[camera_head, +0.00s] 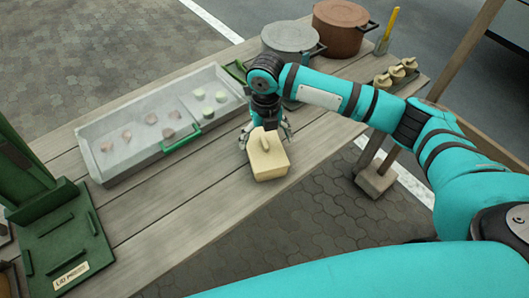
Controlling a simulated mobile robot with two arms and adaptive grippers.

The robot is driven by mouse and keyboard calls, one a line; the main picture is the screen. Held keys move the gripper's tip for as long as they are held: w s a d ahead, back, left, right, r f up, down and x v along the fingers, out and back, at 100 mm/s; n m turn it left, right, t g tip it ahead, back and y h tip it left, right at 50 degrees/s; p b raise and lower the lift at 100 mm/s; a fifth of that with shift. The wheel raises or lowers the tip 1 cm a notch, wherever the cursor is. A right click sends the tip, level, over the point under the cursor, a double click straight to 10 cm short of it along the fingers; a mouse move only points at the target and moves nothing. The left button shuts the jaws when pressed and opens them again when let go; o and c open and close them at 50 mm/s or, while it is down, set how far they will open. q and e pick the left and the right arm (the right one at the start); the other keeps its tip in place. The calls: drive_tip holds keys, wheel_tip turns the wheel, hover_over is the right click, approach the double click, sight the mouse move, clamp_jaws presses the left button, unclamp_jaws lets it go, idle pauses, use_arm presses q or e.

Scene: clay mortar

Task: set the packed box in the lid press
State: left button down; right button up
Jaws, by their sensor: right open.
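The box (268,160) is cream-coloured, with a rounded raised piece on top, and rests on the plank table in the middle of the view. My right gripper (266,133) points down at the far side of the box. It is open, with its fingers spread around the back of the box; whether they touch it I cannot tell. The lid press (75,240) is green, with raised guides on its base and an upright part, at the left end of the table. Its base looks empty. My left gripper is not in view.
A grey divided tray (130,174) with pinkish and pale green pieces lies behind, between press and box. A grey pot (290,38), a brown pot (342,24) and several small pale items stand at the back right. Bare planks lie between box and press.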

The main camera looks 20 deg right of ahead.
drive_tip(key=shift+w+f+p, duration=0.15)
drive_tip(key=shift+f+p, duration=0.05)
drive_tip(key=shift+f, duration=1.15)
drive_tip(key=shift+w+f+p, duration=0.1)
drive_tip(key=shift+f+p, duration=0.1)
drive_tip(key=shift+f, duration=1.15)
drive_tip(key=c, duration=0.9)
drive_tip(key=shift+a, duration=0.1)
drive_tip(key=shift+r, duration=0.1)
drive_tip(key=shift+c, duration=0.7)
